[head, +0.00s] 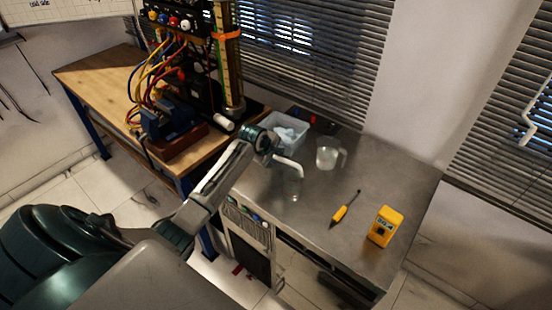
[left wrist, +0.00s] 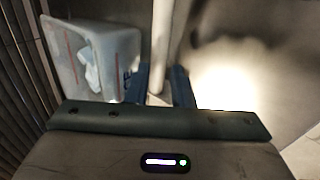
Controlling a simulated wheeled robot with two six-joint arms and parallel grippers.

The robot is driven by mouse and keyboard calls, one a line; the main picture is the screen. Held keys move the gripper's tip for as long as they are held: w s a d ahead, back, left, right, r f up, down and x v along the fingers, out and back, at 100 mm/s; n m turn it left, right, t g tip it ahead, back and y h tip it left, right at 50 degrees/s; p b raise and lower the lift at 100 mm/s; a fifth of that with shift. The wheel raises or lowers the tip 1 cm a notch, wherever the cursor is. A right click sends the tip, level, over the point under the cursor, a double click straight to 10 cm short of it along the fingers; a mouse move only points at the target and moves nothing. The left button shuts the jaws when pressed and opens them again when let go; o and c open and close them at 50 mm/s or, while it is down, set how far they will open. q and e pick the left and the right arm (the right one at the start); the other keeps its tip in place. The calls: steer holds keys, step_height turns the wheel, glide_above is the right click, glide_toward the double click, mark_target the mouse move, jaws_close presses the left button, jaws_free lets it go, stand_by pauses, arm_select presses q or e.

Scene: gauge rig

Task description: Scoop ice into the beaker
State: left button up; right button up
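My left gripper (head: 274,152) is above the steel bench, beside the ice tub. In the left wrist view its blue fingers (left wrist: 160,88) are shut on a white handle (left wrist: 162,45). The handle (head: 290,163) slants right and down in the head view. A clear, faint vessel shape (head: 294,188) shows below the handle's end; I cannot tell if it is the scoop's bowl or a separate glass beaker. A clear jug with a side handle (head: 328,154) stands upright to the right. The translucent tub (head: 300,142) holds pale ice lumps (left wrist: 92,72). My right gripper is out of view.
A yellow-handled screwdriver (head: 341,212) and a yellow meter (head: 384,227) lie toward the bench's front right. A wooden table (head: 92,76) with a hose-covered gauge rig (head: 180,85) is at left. The steel bench (head: 385,175) is clear at right.

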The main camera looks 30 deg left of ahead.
mark_target(277, 158)
arm_select(q)
steer(key=shift+p+x, duration=0.55)
steer(key=shift+x, duration=1.55)
steer(key=shift+d+r, duration=0.1)
steer(key=shift+d, duration=0.05)
jaws_close()
